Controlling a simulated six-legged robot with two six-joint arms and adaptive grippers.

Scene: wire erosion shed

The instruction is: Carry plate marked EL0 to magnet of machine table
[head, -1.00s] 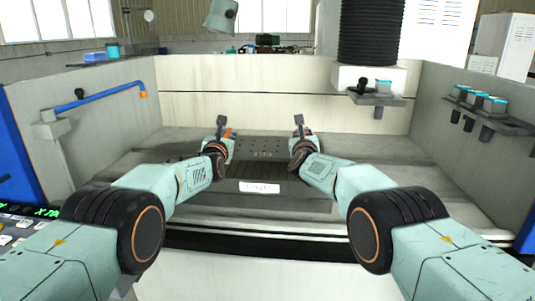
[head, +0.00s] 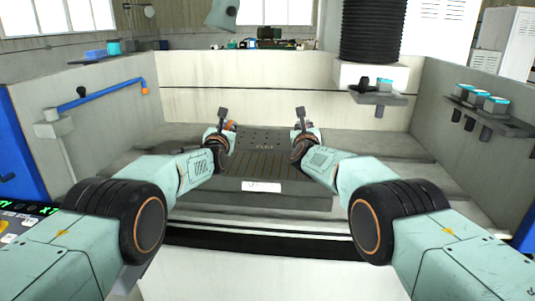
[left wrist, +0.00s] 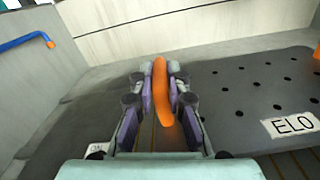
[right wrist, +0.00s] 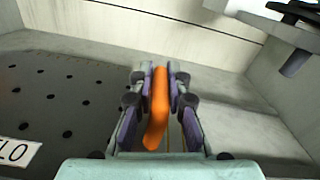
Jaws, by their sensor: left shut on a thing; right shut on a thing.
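The plate marked EL0 (head: 262,138) is dark and flat with rows of holes. It spans between my two grippers in the head view, over the far part of the slatted magnet (head: 262,170). Its white EL0 label shows in the left wrist view (left wrist: 291,125) and partly in the right wrist view (right wrist: 16,152). My left gripper (head: 226,126) is shut on an orange handle (left wrist: 162,92) at the plate's left side. My right gripper (head: 302,128) is shut on the other orange handle (right wrist: 157,112). I cannot tell whether the plate touches the magnet.
Pale tank walls (head: 230,85) enclose the machine table. A blue pipe (head: 105,95) with an orange tip is on the left wall. A black column (head: 369,32) and a bracket (head: 376,98) stand at the back right. Cyan-topped cups (head: 480,97) sit on the right wall.

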